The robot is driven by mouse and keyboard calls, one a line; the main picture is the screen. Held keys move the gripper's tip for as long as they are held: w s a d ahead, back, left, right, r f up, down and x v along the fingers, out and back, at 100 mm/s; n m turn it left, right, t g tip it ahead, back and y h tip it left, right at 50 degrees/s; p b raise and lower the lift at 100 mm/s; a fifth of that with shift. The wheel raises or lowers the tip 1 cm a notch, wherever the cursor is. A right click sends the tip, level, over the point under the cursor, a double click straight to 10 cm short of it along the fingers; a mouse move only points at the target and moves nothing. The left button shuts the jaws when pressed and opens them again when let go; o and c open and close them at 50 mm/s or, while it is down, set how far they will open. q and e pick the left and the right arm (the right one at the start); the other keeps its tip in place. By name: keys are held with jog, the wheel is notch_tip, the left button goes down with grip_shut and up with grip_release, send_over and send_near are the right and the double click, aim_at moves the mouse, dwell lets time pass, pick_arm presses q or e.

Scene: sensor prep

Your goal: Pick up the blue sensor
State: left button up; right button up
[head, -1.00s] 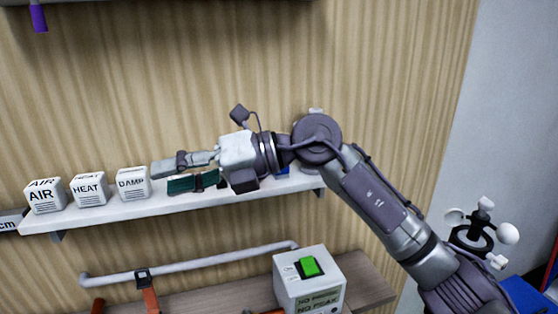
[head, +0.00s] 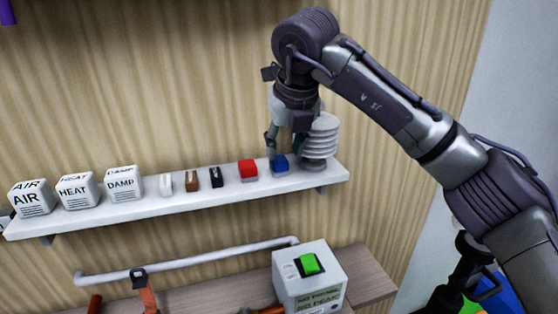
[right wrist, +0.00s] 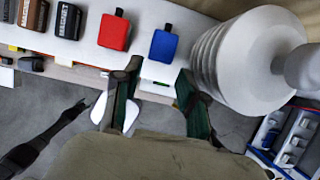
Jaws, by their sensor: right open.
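The blue sensor (head: 281,165) stands on the white wall shelf (head: 215,193), right of a red block (head: 248,169). My right gripper (head: 280,148) points down just over it, open and empty. In the right wrist view the blue sensor (right wrist: 164,45) lies just beyond the gap between the two open fingertips (right wrist: 158,80), apart from both fingers. In the head view, part of the gripper is hidden by its own wrist. My left gripper is not in view.
A white ribbed louvred unit (head: 321,140) stands right beside the blue sensor, close to my right finger. Several small sensors and white labelled cubes (head: 125,184) line the shelf to the left. Below is a box with a green button (head: 310,264).

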aim_at(282, 163)
jog(key=shift+w+a+f+p, duration=0.1)
jog(key=shift+w+f+p, duration=0.05)
jog(key=shift+f+p, duration=0.25)
jog(key=p+x, duration=0.2)
jog(key=x, duration=0.2)
jog(key=shift+w+f, duration=0.25)
jog(key=shift+f, duration=0.1)
grip_shut()
